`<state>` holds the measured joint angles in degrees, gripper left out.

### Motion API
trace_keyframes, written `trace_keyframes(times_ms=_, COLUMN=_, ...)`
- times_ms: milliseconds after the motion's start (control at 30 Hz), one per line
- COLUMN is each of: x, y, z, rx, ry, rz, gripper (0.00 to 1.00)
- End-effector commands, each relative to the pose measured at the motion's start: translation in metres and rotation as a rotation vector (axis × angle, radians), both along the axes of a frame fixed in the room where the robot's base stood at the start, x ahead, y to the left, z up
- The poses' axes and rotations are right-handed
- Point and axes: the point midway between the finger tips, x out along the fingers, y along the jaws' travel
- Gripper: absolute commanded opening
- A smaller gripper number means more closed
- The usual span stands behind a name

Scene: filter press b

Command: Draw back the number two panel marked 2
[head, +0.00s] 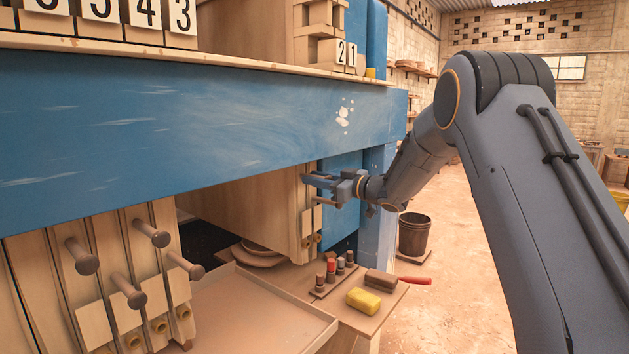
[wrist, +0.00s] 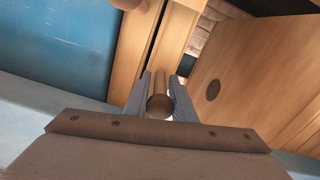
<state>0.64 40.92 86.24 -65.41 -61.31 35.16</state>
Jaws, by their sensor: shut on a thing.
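The number tag 2 (head: 340,52) stands on the ledge at the upper right, beside tag 1 (head: 352,55). Below the blue beam, the right-hand group of wooden panels (head: 250,212) stands upright, its broad face towards the open gap. My gripper (head: 314,189) is at the front edge of this group. In the wrist view its two fingers (wrist: 160,86) are shut on a round brown peg handle (wrist: 159,107). The beam hides the link between tags and panels, so I cannot tell for certain that the held peg belongs to panel 2.
More panels with pegs (head: 152,234) stand at the left under tags 5, 4, 3. A tray (head: 250,312) lies below the gap. A bench holds a yellow sponge (head: 363,301) and a red-handled brush (head: 385,280). A bucket (head: 413,234) stands on the floor behind.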

Motion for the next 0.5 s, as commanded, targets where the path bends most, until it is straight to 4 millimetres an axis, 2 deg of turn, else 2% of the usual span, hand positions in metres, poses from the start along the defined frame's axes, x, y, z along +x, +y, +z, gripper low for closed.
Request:
trace_keyframes(times_ms=33, x=0.0006, y=-0.0034, z=0.0000, rx=-0.001, ry=0.001, rz=-0.005, gripper=0.00)
trace_keyframes(times_ms=67, x=0.0005, y=-0.0029, z=-0.0001, rx=-0.001, ry=0.001, rz=-0.004, gripper=0.25)
trace_keyframes(times_ms=100, x=0.0003, y=-0.0023, z=-0.0001, rx=0.000, ry=0.000, rz=-0.003, gripper=0.32)
trace_keyframes(times_ms=333, x=-0.0012, y=0.0041, z=-0.0004, rx=0.000, ry=0.001, rz=0.004, gripper=0.33)
trace_keyframes(times_ms=500, x=-0.0051, y=-0.0015, z=-0.0002, rx=-0.001, ry=0.000, rz=0.004, gripper=0.33)
